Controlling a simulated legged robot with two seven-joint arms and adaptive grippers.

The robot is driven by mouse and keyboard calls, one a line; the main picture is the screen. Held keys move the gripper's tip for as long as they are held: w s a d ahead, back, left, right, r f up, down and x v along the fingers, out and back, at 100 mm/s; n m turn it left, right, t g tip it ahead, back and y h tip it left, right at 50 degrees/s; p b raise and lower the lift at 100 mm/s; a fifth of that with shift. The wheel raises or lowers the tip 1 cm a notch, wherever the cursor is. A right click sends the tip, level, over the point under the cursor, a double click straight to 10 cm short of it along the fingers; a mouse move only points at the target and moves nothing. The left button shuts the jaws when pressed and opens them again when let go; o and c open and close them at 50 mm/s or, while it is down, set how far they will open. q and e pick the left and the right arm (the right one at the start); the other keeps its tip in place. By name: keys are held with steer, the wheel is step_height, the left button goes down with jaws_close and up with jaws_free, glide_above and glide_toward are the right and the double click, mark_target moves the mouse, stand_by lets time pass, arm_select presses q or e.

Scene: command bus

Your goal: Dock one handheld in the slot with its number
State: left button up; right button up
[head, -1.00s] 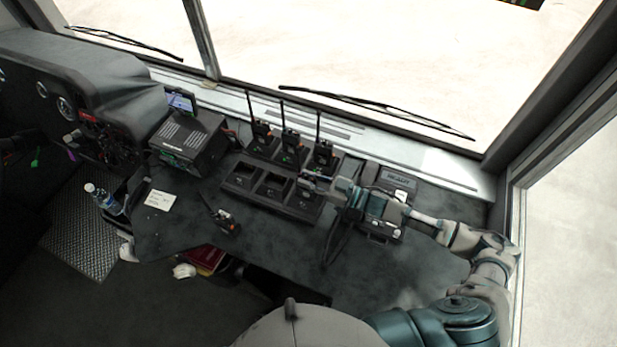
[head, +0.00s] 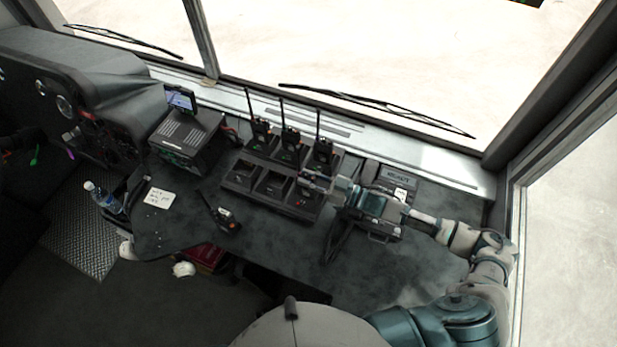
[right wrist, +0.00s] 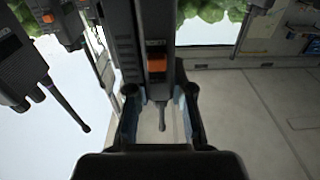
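The dark charging dock (head: 262,200) stands on the console with two rows of slots. Three handhelds (head: 290,143) stand upright in its back row, antennas up. The left and middle front slots look empty. My right gripper (head: 318,180) is over the right front slot and covers much of it. In the right wrist view a black handheld with an orange button (right wrist: 156,50) is between my fingers (right wrist: 160,98), which look shut on it. Whether it sits in the slot is unclear. Another handheld (head: 227,223) lies on the console left of the dock. Slot numbers are unreadable.
A box unit (head: 186,140) with a small screen stands left of the dock. A device (head: 385,228) lies under my right wrist. The console in front of the dock is clear.

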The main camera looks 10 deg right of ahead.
steer(key=o, duration=0.5)
step_height(320, 180, up, 10)
steer(key=shift+f, duration=0.1)
stand_by(0.6)
